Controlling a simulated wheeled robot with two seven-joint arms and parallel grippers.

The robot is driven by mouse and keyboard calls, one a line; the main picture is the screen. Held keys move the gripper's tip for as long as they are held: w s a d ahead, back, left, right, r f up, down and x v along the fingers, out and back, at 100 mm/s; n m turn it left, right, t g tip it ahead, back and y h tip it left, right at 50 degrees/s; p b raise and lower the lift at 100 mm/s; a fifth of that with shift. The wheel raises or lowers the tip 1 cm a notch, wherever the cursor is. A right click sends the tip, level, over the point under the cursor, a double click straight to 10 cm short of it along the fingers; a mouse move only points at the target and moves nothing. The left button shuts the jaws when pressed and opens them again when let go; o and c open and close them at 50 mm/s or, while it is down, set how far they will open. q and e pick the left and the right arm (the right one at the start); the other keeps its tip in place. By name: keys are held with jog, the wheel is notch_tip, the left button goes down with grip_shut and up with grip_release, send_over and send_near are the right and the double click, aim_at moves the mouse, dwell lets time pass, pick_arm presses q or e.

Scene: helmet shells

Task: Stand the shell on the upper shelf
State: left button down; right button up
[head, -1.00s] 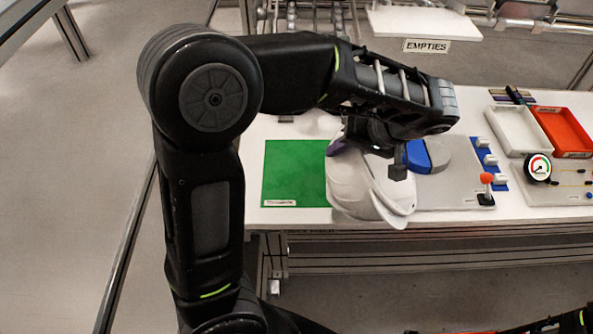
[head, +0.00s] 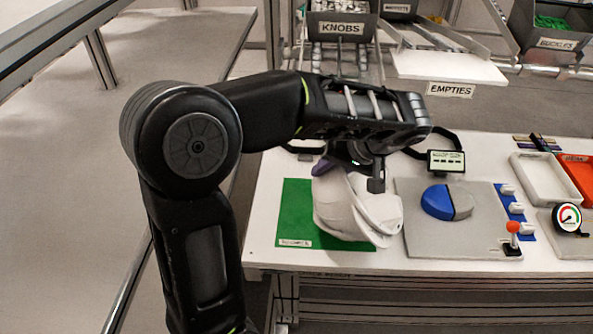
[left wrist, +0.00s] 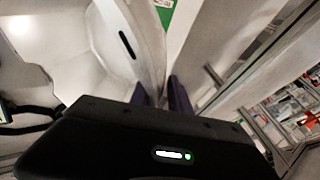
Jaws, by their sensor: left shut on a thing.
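The white helmet shell (head: 357,210) hangs from my left gripper (head: 350,172) in the head view, over the right part of the green mat (head: 295,205). It looks tilted, with its brim toward the front right. In the left wrist view the shell (left wrist: 115,45) fills the upper left, and its wall runs between the fingers of my left gripper (left wrist: 162,95). Whether the shell touches the table cannot be told. The upper shelf at the back of the bench (head: 445,66) carries the label EMPTIES. My right gripper is not seen.
A grey plate with a blue and grey disc (head: 447,202) lies right of the shell. A red-knobbed lever (head: 513,230), a gauge (head: 567,217), a white tray (head: 545,178) and an orange tray (head: 580,172) stand further right. A small display (head: 446,161) stands behind. Labelled bins (head: 342,25) are at the back.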

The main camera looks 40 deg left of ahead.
pick_arm(q)
jog(key=a+p, duration=0.1)
jog(key=a, duration=0.7)
jog(key=shift+r+p, duration=0.15)
jog(key=shift+p, duration=0.25)
jog(key=shift+w, duration=0.1)
jog(key=f, duration=0.1)
jog(key=a+f+p, duration=0.1)
jog(key=f, duration=0.1)
jog(key=shift+f, duration=0.25)
